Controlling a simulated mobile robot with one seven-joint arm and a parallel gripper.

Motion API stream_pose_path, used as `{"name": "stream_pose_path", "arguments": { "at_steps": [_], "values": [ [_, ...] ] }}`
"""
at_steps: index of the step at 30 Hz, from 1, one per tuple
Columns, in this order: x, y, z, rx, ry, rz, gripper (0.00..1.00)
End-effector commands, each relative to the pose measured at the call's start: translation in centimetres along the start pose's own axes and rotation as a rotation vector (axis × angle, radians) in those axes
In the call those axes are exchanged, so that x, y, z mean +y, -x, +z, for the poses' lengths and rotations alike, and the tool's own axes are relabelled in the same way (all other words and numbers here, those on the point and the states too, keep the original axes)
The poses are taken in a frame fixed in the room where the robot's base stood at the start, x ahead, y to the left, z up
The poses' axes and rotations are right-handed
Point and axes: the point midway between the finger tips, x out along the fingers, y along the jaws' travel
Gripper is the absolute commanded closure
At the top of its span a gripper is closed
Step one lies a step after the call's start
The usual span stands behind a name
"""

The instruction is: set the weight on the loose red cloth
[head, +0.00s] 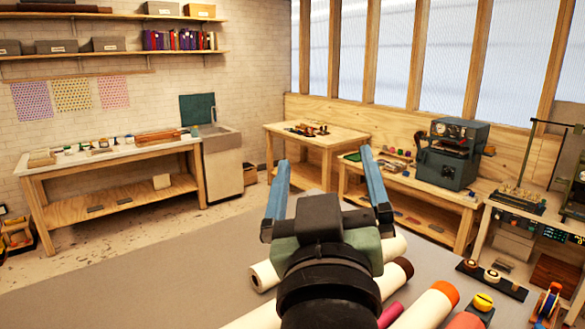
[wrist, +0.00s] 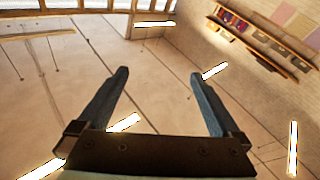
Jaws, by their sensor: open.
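My gripper (head: 325,160) is open and empty, raised above the grey table (head: 130,275), its two blue fingers spread wide. Its fingers also show in the wrist view (wrist: 160,76), against what looks like the ceiling. Several rolls lie on the table at the lower right, partly hidden by my arm. I cannot tell which is the loose red cloth. No object is clearly the weight; a small yellow-topped thing (head: 483,302) stands right of the rolls.
A dark tray with round pieces (head: 491,278) and a blue-and-orange reel (head: 547,304) are at the right. The table's left part is clear. Benches line the room beyond, one bearing a dark green machine (head: 450,152).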

Motion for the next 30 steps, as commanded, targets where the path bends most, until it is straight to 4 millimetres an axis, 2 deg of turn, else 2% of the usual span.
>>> {"name": "stream_pose_path", "arguments": {
  "at_steps": [1,3,6,9,13,22,26,30],
  "values": [
    [0.1,1.0,-4.5,0.134,-0.058,0.01,0.0],
    [0.5,2.7,-9.3,0.285,-0.131,0.017,0.0],
    [1.0,5.0,-13.8,0.44,-0.21,0.015,0.0],
    [1.3,6.5,-16.1,0.525,-0.252,0.011,0.0],
    [1.4,7.0,-16.9,0.554,-0.267,0.009,0.0],
    [1.4,7.0,-16.6,0.549,-0.264,0.009,0.0],
    [0.8,7.6,-14.3,0.548,-0.265,0.007,0.0],
    [-0.1,8.5,-11.0,0.549,-0.268,0.004,0.0]
  ]
}}
